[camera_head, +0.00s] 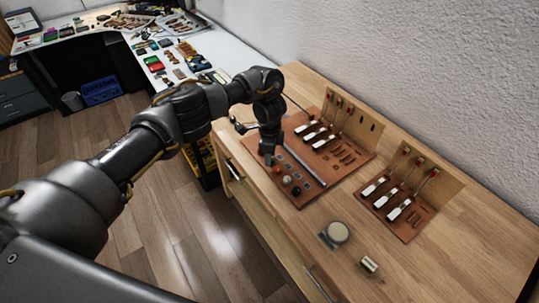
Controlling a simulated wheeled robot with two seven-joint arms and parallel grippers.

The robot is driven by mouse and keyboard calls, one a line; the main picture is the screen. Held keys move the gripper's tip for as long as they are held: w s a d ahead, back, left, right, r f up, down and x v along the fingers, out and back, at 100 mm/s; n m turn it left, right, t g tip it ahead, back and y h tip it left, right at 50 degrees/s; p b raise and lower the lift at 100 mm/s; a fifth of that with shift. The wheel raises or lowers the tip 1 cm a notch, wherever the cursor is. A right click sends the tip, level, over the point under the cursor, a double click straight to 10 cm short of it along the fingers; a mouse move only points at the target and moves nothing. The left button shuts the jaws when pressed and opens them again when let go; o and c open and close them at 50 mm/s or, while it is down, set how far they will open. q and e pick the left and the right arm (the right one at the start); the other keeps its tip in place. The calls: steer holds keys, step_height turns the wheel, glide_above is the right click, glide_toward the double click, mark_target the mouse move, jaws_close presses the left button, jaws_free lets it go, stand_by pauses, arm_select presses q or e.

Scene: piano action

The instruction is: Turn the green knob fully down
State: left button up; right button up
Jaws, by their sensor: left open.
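A brown board (330,176) on the wooden bench carries a row of small round knobs near its front edge. My left gripper (268,158) points down over the front left part of the board, close to the red-orange knob. It is open, and I cannot tell whether it touches anything. My right gripper is not in view.
Piano-action levers with white keys (318,135) stand at the board's back. A second board (405,218) with similar levers is to the right. A round pale disc (337,233) and a small metal block (369,265) lie in front. The bench's right end (465,265) is clear.

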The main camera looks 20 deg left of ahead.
arm_select(q)
step_height(320, 180, up, 9)
steer(key=p, duration=0.1)
steer(key=shift+r, duration=0.2)
stand_by(0.5)
